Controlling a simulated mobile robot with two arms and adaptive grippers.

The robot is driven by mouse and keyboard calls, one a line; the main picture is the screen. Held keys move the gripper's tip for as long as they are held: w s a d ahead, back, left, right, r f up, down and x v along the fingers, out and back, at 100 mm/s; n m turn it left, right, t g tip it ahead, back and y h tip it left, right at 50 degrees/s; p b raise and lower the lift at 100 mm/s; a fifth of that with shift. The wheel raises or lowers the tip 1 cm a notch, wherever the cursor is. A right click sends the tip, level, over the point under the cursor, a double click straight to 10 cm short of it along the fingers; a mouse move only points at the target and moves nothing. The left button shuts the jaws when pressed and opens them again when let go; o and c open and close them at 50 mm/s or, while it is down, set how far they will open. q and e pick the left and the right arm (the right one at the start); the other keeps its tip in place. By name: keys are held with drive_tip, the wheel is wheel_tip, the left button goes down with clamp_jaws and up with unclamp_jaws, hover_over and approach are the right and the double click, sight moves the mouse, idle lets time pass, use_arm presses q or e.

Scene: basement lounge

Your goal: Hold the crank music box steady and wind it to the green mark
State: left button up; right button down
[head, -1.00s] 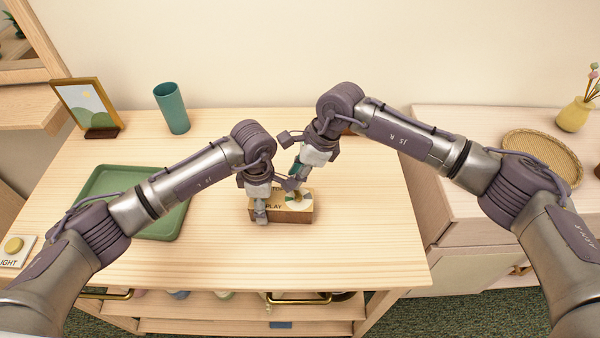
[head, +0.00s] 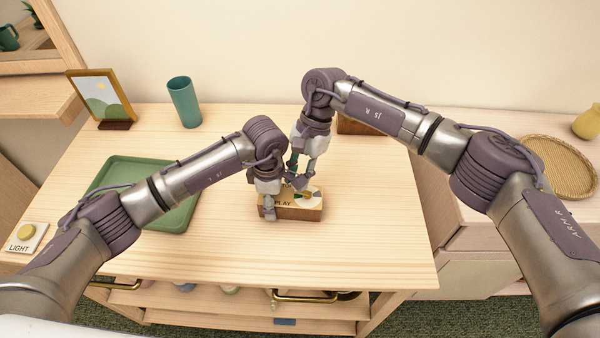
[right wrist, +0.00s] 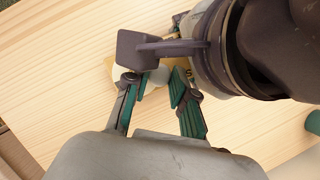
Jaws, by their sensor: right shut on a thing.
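The crank music box (head: 302,213) is a small wooden block near the middle of the table, with "PLAY" lettering and a pale dial (head: 313,193) on its top. The dial shows a dark green patch, partly covered by my grippers. My left gripper (head: 268,207) is at the box's left end, with a finger down its front face; its other finger is hidden. My right gripper (head: 296,180) is above the dial, shut on the crank, which its fingers mostly hide. In the right wrist view, a pale round part (right wrist: 158,76) shows by the fingertips.
A green tray (head: 128,170) lies to the left on the table (head: 370,245). A teal cup (head: 185,103) and a framed picture (head: 100,96) stand at the back left. A wooden object (head: 355,126) is behind my right arm. The table's right side is clear.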

drive_tip(key=shift+s+n+h, duration=0.15)
drive_tip(key=shift+n+h, duration=0.25)
drive_tip(key=shift+n, duration=0.5)
drive_tip(key=c, duration=1.2)
unclamp_jaws()
